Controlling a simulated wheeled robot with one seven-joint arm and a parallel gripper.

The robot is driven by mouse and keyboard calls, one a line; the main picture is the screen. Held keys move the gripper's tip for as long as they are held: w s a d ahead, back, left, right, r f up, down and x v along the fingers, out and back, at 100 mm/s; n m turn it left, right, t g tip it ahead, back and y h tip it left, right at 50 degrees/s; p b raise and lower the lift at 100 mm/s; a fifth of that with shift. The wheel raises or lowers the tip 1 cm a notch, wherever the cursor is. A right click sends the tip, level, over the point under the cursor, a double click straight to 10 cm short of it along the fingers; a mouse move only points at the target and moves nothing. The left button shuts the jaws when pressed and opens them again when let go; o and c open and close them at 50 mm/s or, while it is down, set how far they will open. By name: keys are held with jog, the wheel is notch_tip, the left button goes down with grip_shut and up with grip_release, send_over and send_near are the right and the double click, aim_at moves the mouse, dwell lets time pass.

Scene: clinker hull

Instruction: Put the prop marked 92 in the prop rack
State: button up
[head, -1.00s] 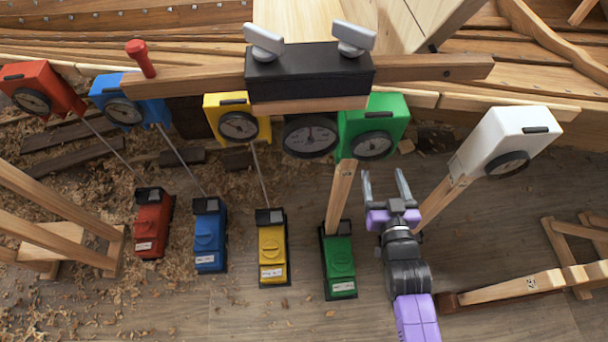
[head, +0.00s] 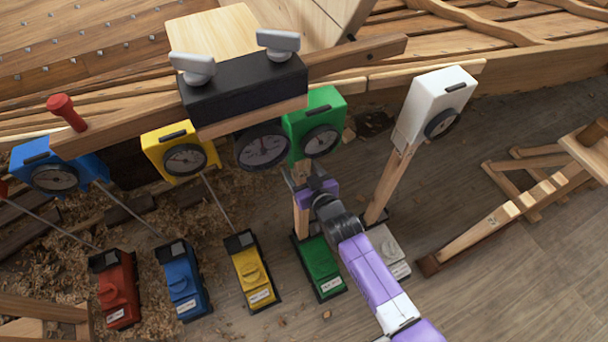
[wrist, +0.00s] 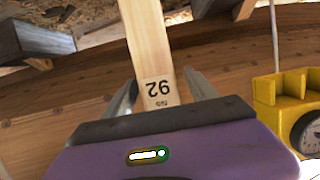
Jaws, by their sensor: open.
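The prop marked 92 (wrist: 150,42) is a pale wooden post; its label reads upside down in the wrist view. In the head view, this appears to be the post (head: 301,222) between the green dial box (head: 315,124) and the green base (head: 320,267). My gripper (head: 300,180) is at the post's upper part, just below the green box. In the wrist view my gripper (wrist: 161,80) is open, with one finger on each side of the post. Contact cannot be told. A wooden stand with a notched rail (head: 510,210) at the right may be the prop rack.
A white dial box (head: 437,100) on another wooden post stands close right of my arm. Yellow (head: 180,150) and blue (head: 58,168) dial boxes on thin rods stand left. A black clamp block (head: 245,90) sits above on the beam. Open floor lies at lower right.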

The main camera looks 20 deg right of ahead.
jog(key=shift+w, duration=0.2)
jog(key=shift+c, duration=0.5)
grip_shut()
jog(key=shift+r, duration=0.15)
jog(key=shift+r+p, duration=0.35)
jog(key=shift+r, duration=0.05)
jog(key=shift+s+p, duration=1.2)
jog(key=shift+s, duration=2.75)
jog(key=shift+r, duration=0.15)
